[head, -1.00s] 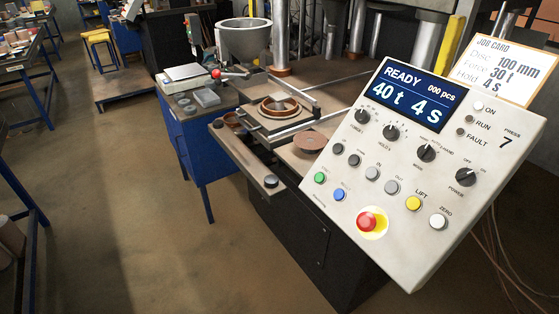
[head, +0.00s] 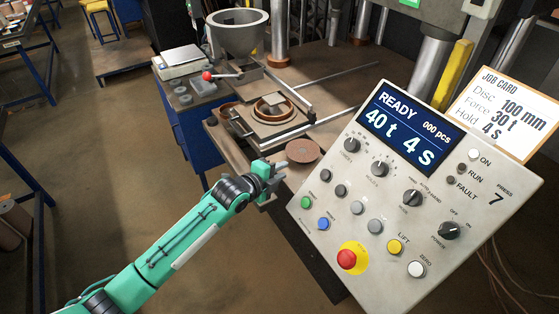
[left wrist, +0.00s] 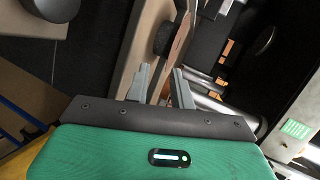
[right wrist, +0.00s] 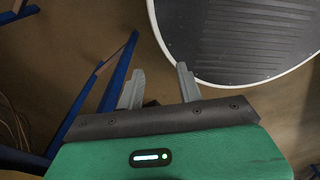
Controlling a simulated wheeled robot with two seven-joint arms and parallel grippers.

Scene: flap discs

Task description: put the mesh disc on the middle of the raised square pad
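A flat brown round disc (head: 303,150), which I take for the mesh disc, lies at the near edge of the press table; its mesh is too small to make out. Behind it, a raised square plate (head: 262,131) carries a brown ring (head: 257,109) with a small pale square piece (head: 271,99) inside. I cannot tell which of these is the pad. My left gripper (head: 279,170) is open beside the disc's near left edge. In the left wrist view its fingers (left wrist: 160,85) are apart, with a thin brown edge seen beyond. My right gripper (right wrist: 157,80) is open and empty.
The control panel (head: 400,205) stands close to the right of the disc, with a job card (head: 507,112) behind it. A red-knobbed lever (head: 208,76) and a grey bowl (head: 238,38) stand beyond the plate. A blue cabinet (head: 183,128) is at the left.

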